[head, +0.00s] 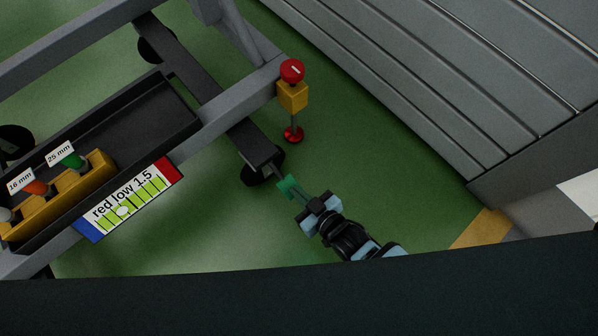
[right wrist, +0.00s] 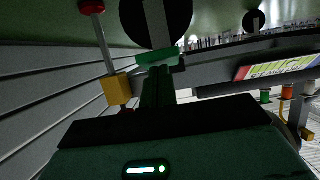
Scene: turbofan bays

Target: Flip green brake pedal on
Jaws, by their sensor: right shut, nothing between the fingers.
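The green brake pedal (head: 287,186) sits at the caster wheel (head: 262,170) under the grey stand's near corner. In the right wrist view the pedal (right wrist: 158,57) is a green bar in front of the dark wheel (right wrist: 155,22). My right gripper (head: 301,197) is shut and empty, its fingertips right at the pedal in the head view. In the right wrist view its fingers (right wrist: 157,85) point straight at the pedal and overlap its lower edge. I cannot tell whether they touch it. My left gripper is not in view.
A yellow box with a red button (head: 292,95) hangs on the stand's corner, above a red foot (head: 293,134). A black tray (head: 150,108) holds a yellow rack with coloured pieces. A grey slatted panel (head: 440,75) stands at right. Green floor (head: 370,165) is clear between.

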